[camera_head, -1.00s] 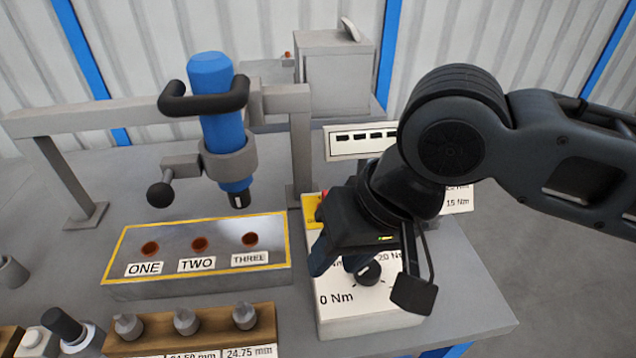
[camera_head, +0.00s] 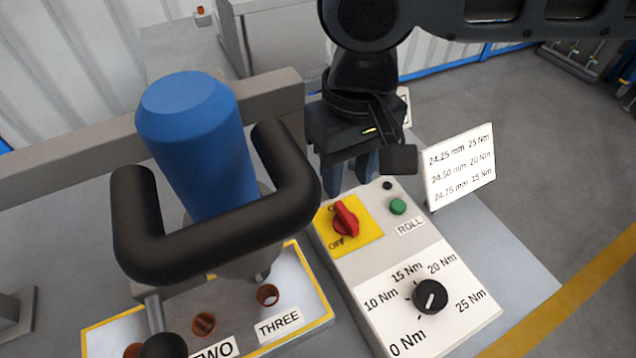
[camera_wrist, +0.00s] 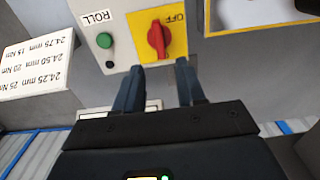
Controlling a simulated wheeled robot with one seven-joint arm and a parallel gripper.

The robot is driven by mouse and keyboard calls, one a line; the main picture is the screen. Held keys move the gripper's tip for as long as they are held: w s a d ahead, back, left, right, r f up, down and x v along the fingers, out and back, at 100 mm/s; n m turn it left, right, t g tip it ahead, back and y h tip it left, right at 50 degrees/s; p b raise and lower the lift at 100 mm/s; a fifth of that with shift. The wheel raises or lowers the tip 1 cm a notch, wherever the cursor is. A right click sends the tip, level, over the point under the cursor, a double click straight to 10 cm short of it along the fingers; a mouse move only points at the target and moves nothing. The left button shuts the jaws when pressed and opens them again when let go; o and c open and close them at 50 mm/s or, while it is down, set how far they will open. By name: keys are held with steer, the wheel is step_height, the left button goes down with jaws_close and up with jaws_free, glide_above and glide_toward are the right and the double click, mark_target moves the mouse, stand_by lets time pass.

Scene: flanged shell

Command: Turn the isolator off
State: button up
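The isolator (camera_head: 345,218) is a red rotary handle on a yellow plate (camera_head: 366,237) at the upper left of the control box. An OFF label shows at the plate's near side; the label at its far side is partly hidden by the handle. My gripper (camera_head: 350,188) is just beyond the isolator, with its two fingers apart and nothing between them. In the wrist view the isolator handle (camera_wrist: 158,39) lies just ahead of the open fingertips (camera_wrist: 160,68), roughly centred between them and not touching. The handle's exact setting is hard to tell.
The box (camera_head: 410,255) also carries a green ROLL button (camera_head: 398,207) and a black torque dial (camera_head: 430,296). A sign (camera_head: 460,165) stands at its right. A blue tool with a black handle (camera_head: 215,230) stands close on the left, over a plate with numbered holes.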

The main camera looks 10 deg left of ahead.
mark_target(343, 209)
steer(key=shift+f, duration=3.85)
steer(key=shift+c, duration=0.4)
jaws_close()
